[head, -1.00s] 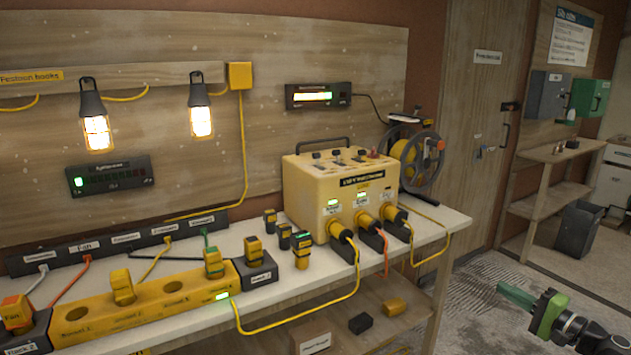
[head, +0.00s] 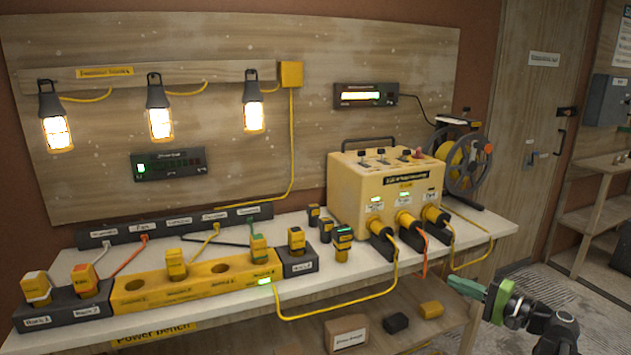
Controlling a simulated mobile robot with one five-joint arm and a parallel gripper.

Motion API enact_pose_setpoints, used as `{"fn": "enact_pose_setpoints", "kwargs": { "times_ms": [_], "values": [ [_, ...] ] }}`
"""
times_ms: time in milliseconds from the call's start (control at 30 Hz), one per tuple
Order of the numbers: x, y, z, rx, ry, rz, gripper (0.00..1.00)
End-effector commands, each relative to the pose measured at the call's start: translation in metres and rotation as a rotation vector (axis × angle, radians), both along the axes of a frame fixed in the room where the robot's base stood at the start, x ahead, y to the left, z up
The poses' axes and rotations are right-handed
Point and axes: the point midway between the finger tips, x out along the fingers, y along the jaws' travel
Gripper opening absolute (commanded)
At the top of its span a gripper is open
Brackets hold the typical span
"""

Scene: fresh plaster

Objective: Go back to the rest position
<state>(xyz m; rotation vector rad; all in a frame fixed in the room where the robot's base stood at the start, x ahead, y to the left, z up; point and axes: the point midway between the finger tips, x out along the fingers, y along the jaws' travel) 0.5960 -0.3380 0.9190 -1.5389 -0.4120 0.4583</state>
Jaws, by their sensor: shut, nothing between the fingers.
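My gripper (head: 468,287) shows at the lower right of the head view, dark green, with its fingers together and empty. It is in front of the bench's right end, pointing left, and appears apart from everything. The arm behind it, with a bright green band, runs down to the bottom right edge.
A white-topped bench (head: 310,270) carries a yellow power box (head: 375,195), a cable reel (head: 465,165), a yellow socket strip (head: 200,287) and several plugs. Boxes sit on its lower shelf (head: 380,325). Open floor (head: 555,290) lies right of the bench.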

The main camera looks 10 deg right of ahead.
Motion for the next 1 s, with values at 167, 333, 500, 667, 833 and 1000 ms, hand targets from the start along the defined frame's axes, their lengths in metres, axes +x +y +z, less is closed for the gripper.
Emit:
{"fn": "enact_pose_setpoints", "kwargs": {
  "times_ms": [167,333,500,667,833,1000],
  "values": [
    [0.055,0.140,-0.032,-0.093,0.099,0.238,0.00],
    [0.067,0.280,-0.083,-0.278,0.235,0.482,0.00],
    [0.044,0.384,-0.139,-0.534,0.368,0.692,0.00],
    [0.013,0.430,-0.184,-0.804,0.474,0.823,0.00],
    [-0.011,0.418,-0.217,-1.100,0.594,0.866,0.00],
    [-0.022,0.351,-0.230,-1.349,0.747,0.809,0.00]
  ]
}}
